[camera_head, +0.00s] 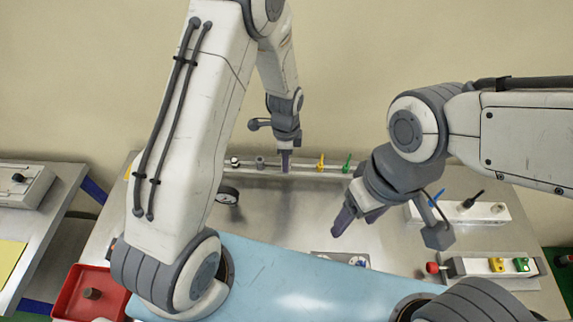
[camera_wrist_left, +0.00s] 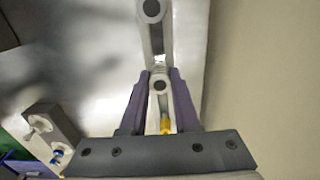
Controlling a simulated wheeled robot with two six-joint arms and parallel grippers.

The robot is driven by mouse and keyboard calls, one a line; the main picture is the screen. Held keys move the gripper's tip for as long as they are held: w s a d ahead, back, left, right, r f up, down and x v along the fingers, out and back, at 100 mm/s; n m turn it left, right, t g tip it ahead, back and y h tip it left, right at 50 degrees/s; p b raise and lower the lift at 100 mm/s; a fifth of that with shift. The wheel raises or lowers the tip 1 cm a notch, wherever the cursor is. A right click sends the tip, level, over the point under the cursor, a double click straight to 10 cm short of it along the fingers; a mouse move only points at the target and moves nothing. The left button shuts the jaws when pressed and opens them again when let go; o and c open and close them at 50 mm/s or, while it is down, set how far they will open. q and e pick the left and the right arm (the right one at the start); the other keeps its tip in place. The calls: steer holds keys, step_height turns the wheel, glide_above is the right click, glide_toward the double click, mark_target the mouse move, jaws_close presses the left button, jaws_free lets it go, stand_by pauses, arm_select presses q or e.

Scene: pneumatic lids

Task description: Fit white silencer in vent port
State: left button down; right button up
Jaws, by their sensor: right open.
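My left gripper (camera_head: 285,168) points down at the narrow rail (camera_head: 302,172) along the back of the table. In the left wrist view, its purple fingers (camera_wrist_left: 159,76) flank a pale round piece with a dark centre (camera_wrist_left: 159,86). This looks like the white silencer, but the fingers hide its sides, and I cannot tell if they grip it. A grey cylinder (camera_head: 259,162) stands left of the gripper on the rail. My right gripper (camera_head: 347,215) is open and empty over the middle of the table. I cannot make out the vent port.
Yellow (camera_head: 321,161) and green (camera_head: 347,163) pieces stand on the rail to the right. A dark gauge (camera_head: 228,196) lies in front of it. A white block (camera_head: 458,212) with several fittings is at the right, a valve unit (camera_head: 485,268) nearer. A red tray (camera_head: 78,297) sits front left.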

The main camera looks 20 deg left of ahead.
arm_select(q)
steer(key=shift+r+p, duration=2.05)
steer(key=shift+r, duration=0.5)
steer(key=shift+f, duration=0.1)
